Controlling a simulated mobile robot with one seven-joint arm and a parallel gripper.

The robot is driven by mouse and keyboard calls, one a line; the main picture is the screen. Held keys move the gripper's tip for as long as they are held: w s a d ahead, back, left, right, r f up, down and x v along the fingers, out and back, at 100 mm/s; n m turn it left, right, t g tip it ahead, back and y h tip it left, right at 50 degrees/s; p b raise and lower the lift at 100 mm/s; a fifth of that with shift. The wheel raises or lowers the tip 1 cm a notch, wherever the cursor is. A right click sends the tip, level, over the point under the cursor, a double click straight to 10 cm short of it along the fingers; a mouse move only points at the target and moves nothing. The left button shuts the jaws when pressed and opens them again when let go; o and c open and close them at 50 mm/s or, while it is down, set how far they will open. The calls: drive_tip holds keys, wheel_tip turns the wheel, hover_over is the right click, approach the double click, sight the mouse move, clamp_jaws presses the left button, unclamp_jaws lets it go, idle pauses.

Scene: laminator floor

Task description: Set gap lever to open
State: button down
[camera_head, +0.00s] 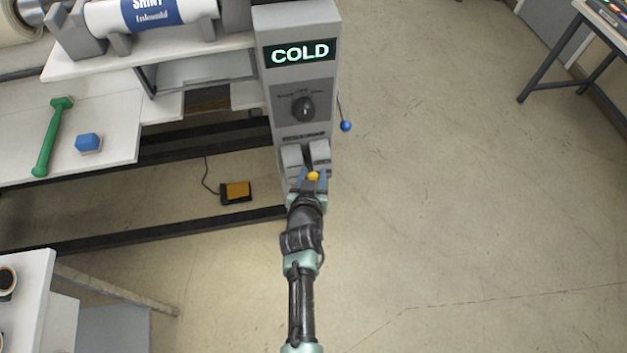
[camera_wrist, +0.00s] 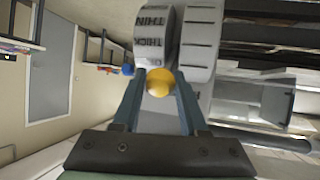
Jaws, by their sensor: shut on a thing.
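The grey machine column (camera_head: 292,95) has a slotted quadrant at its lower front, with a yellow ball knob (camera_head: 313,176) on a lever there. In the wrist view the knob (camera_wrist: 160,82) sits between the two fingertips. My gripper (camera_head: 312,178) is shut on this knob; it also shows in the wrist view (camera_wrist: 161,85). The left quadrant plate (camera_wrist: 152,40) carries the words THIN and THICK, with a further label lower down mostly hidden by finger and knob. The lever's shaft is hidden behind the knob.
Above the quadrant are a dark dial (camera_head: 303,109) and a display (camera_head: 299,53) reading COLD. A lever with a blue ball (camera_head: 345,126) sticks out on the column's right side. A yellow foot pedal (camera_head: 237,191) lies on the floor to the left.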

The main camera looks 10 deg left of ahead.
drive_tip(key=shift+w+a+r, duration=0.25)
drive_tip(key=shift+w+r, duration=0.35)
drive_tip(key=shift+r, duration=0.25)
drive_tip(key=c, duration=0.7)
unclamp_jaws()
drive_tip(key=shift+o, duration=1.2)
drive_tip(key=shift+f, duration=0.15)
drive_tip(key=shift+s, duration=0.15)
drive_tip(key=shift+s+d, duration=0.1)
drive_tip(key=shift+s, duration=0.35)
drive_tip(key=v, duration=1.2)
drive_tip(key=shift+b, duration=0.4)
